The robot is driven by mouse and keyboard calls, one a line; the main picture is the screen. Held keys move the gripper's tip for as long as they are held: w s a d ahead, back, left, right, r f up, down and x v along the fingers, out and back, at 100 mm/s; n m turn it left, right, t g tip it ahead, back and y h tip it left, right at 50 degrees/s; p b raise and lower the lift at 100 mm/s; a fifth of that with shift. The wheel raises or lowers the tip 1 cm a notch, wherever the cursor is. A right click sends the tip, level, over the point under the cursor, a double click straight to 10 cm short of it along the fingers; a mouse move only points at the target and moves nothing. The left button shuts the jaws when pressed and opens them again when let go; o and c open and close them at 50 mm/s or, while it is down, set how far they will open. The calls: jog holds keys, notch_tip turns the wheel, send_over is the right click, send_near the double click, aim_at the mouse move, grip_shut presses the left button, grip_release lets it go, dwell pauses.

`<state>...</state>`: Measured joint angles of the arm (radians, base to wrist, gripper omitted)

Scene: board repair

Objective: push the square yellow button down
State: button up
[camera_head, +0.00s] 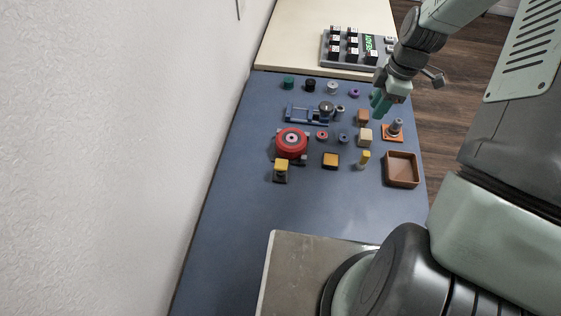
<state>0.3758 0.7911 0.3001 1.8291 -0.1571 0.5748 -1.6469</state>
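A square yellow button (281,165) stands raised on a dark base at the left of the blue work mat, just below the red disc. Its top looks level, but how far it stands above its base is hard to judge. My gripper (378,104) hangs above the right side of the mat, up and to the right of the button and well apart from it. Its teal fingertips point down near a brown block. The fingers are small and overlap in this view, so their opening is unclear. I see nothing clearly held.
A red disc (292,142) sits close above the button. A flat amber square (331,160) with dark edges and a yellow peg (364,158) lie to its right. A brown tray (402,170) is at the right edge. The blue mat (240,215) is clear in front.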

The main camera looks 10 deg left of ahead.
jog(key=s+a+n, duration=0.1)
jog(key=a, duration=0.3)
jog(key=s+a+n, duration=0.1)
jog(key=s+a, duration=0.1)
jog(key=a, duration=0.2)
jog(key=s+a+n+h, duration=0.1)
jog(key=s+a+n, duration=0.1)
jog(key=a, duration=0.2)
jog(key=shift+s+a+f, duration=0.1)
jog(key=shift+a+f, duration=0.05)
jog(key=shift+a, duration=0.15)
grip_shut()
jog(key=n+h, duration=0.1)
jog(key=n, duration=0.4)
send_over(281, 163)
jog(key=shift+s+a+r+t, duration=0.3)
jog(key=shift+s+r+t, duration=0.1)
jog(key=shift+r, duration=0.05)
jog(key=shift+w+d+f, duration=0.1)
jog(key=shift+w+f, duration=0.05)
jog(key=shift+f, duration=1.65)
jog(key=shift+w+d+f, duration=0.1)
jog(key=shift+f, duration=1.65)
